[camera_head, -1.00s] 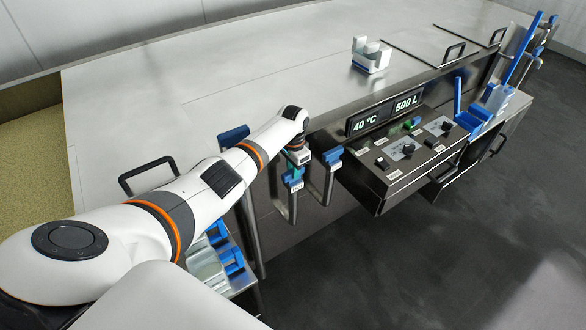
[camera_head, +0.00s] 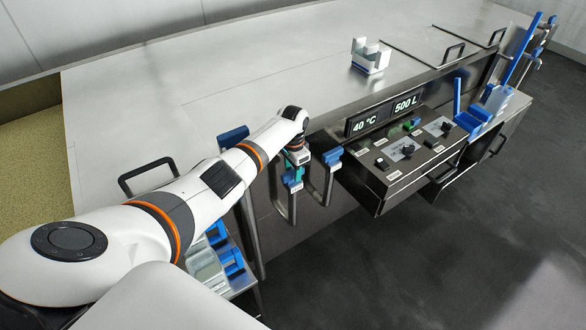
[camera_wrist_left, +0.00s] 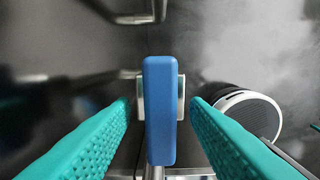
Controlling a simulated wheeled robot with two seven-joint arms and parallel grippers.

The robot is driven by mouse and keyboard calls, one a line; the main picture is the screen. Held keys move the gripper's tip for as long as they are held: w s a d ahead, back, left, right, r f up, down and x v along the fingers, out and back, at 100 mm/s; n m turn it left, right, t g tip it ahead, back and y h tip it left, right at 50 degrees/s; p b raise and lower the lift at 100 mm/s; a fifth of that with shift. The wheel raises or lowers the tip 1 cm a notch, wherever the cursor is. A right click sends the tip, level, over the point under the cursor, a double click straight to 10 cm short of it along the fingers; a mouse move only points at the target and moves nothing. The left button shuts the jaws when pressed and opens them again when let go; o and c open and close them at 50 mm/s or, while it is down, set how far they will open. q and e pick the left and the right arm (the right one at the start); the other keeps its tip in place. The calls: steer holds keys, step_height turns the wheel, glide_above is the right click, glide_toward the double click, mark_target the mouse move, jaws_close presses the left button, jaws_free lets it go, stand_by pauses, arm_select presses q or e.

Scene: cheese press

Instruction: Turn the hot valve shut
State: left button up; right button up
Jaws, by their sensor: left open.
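In the left wrist view a blue valve handle (camera_wrist_left: 160,110) stands upright in the picture, with a pale label plate behind it and a metal pipe below. My left gripper (camera_wrist_left: 158,108) has teal pads, one on each side of the handle, open, with a visible gap on both sides. In the head view my left gripper (camera_head: 293,172) is at the pipes on the vat's front, largely covering that valve. A second blue valve (camera_head: 332,157) sits just to its right. The labels are too small to read, so I cannot tell which is hot. My right gripper is out of view.
A control box (camera_head: 400,160) with displays and knobs juts out right of the valves. A black handle (camera_head: 150,173) stands on the vat top (camera_head: 130,100) at left. Blue and white items (camera_head: 228,255) lie below my left arm. The floor at right is clear.

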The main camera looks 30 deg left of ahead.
mark_target(293, 171)
arm_select(q)
step_height(293, 171, up, 12)
steer(key=b, duration=0.1)
stand_by(0.5)
